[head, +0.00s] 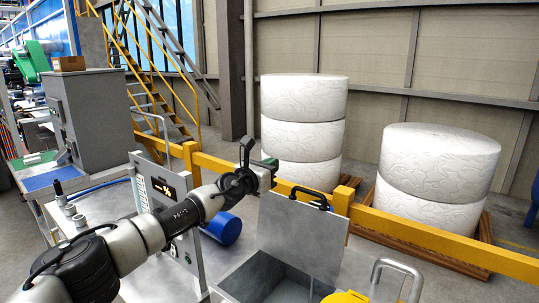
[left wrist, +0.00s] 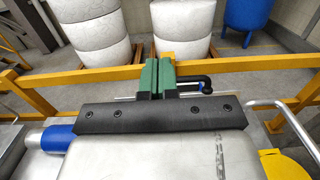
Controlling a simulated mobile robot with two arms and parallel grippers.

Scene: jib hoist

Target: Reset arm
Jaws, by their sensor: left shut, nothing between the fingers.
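My left arm comes in from the left in the head view and reaches over toward the yellow rail. Its gripper (head: 270,163) is up above the open lid (head: 302,232) of a grey metal box (head: 252,280). In the left wrist view the green fingers (left wrist: 157,77) are together with nothing between them. The lid's black handle (head: 311,196) is just below and right of the gripper in the head view. It also shows right of the fingers in the left wrist view (left wrist: 196,82), partly hidden by them. My right gripper is not in view.
A yellow rail (head: 425,236) runs behind the box, with stacked white rolls (head: 302,130) beyond it. A control panel with a display (head: 161,195) and a blue cylinder (head: 224,228) are left of the box. A metal hoop handle (head: 399,268) and a yellow part (head: 344,297) are at front right.

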